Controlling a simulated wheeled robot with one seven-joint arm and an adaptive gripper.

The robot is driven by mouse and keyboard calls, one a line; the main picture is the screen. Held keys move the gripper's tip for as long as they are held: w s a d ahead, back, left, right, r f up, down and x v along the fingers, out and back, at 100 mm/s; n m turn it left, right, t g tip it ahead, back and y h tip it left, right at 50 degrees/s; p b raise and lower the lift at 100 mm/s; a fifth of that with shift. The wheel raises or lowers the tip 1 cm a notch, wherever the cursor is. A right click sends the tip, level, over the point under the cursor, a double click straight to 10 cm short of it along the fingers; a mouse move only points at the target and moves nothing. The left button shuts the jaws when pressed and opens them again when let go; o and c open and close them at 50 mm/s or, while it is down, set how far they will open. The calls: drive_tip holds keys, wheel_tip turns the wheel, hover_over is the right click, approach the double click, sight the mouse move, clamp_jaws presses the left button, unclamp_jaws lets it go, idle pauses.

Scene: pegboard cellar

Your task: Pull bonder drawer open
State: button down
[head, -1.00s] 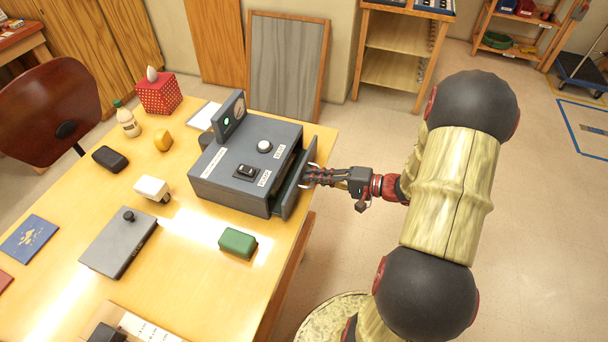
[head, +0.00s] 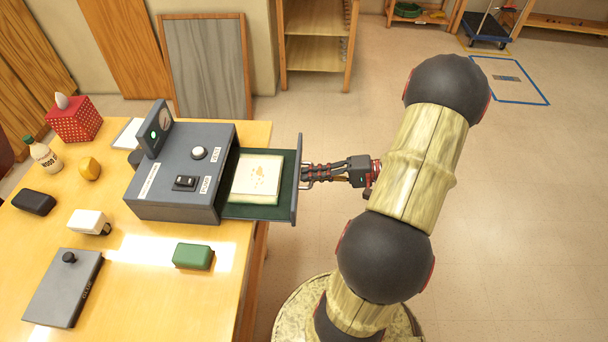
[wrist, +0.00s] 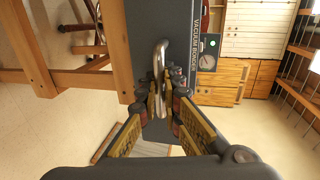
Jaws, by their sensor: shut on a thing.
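The vacuum bonder (head: 180,180) is a dark grey box on the wooden table, with a gauge, a white knob and a black switch on it. Its drawer (head: 230,210) stands well out to the right, past the table edge, with a green lining and a pale flat piece (head: 256,178) inside. My gripper (head: 309,174) is at the drawer front on its right side, shut on the handle. In the wrist view the metal handle (wrist: 160,52) runs between the fingers of my gripper (wrist: 159,97), in front of the dark drawer face.
Open floor lies to the right.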

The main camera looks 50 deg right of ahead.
drive_tip(key=shift+f, duration=0.1)
drive_tip(key=c, duration=2.2)
unclamp_jaws()
drive_tip(key=shift+c, duration=0.2)
drive_tip(key=v, duration=1.2)
